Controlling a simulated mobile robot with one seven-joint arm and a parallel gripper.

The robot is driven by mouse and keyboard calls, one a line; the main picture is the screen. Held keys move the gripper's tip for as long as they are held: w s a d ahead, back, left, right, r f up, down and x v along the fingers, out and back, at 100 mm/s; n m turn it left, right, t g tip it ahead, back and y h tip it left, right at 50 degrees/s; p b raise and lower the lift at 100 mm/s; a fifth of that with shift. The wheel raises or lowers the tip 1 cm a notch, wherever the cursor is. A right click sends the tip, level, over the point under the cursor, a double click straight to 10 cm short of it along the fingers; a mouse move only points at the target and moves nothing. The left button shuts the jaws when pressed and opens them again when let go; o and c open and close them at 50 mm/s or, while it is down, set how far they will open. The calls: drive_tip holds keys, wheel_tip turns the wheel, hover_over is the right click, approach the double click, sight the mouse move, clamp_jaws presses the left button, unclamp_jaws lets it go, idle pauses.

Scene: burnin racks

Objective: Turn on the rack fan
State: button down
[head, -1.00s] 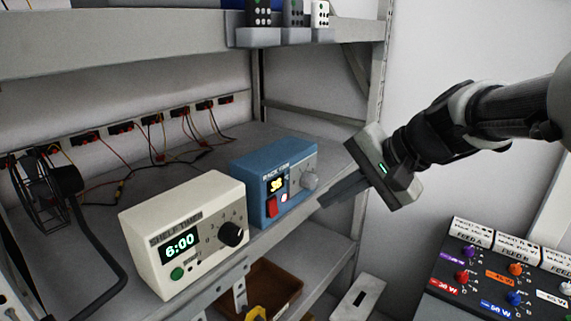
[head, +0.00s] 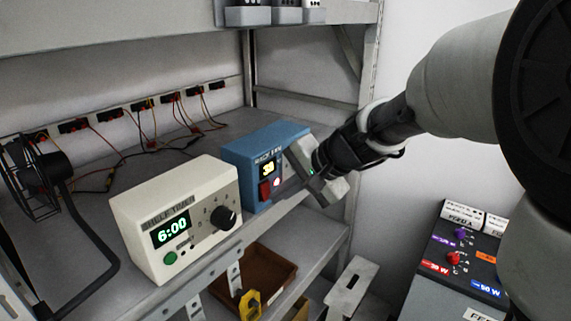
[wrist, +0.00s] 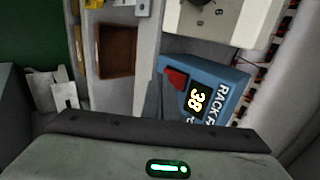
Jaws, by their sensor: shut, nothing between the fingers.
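The blue rack fan box (head: 250,158) stands on the shelf with a lit yellow number display (head: 268,169) and a red rocker switch (head: 265,191) low on its front. The box also shows in the wrist view (wrist: 222,78), where the display reads 38 and the red switch (wrist: 176,79) is clear. My gripper (head: 286,187) is shut and empty, just in front of the box's right half, its fingers pointing left toward the switch. I cannot tell whether they touch it. The gripper hides the box's knob in the head view. A black fan (head: 38,180) stands at the shelf's left.
The cream shelf timer (head: 180,215), showing 6:00, stands close left of the box. Wires and connectors run along the back wall. A brown bin (head: 262,272) sits on the shelf below. A dark control panel (head: 455,250) with coloured knobs is at the right.

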drive_tip(key=shift+w+a, duration=0.25)
drive_tip(key=shift+a, duration=0.05)
drive_tip(key=shift+f, duration=0.15)
drive_tip(key=f+b, duration=0.1)
drive_tip(key=b, duration=0.2)
drive_tip(key=shift+w, duration=0.1)
drive_tip(key=shift+a+r+p, duration=0.15)
drive_tip(key=shift+r+p, duration=0.9)
drive_tip(key=shift+r, duration=0.35)
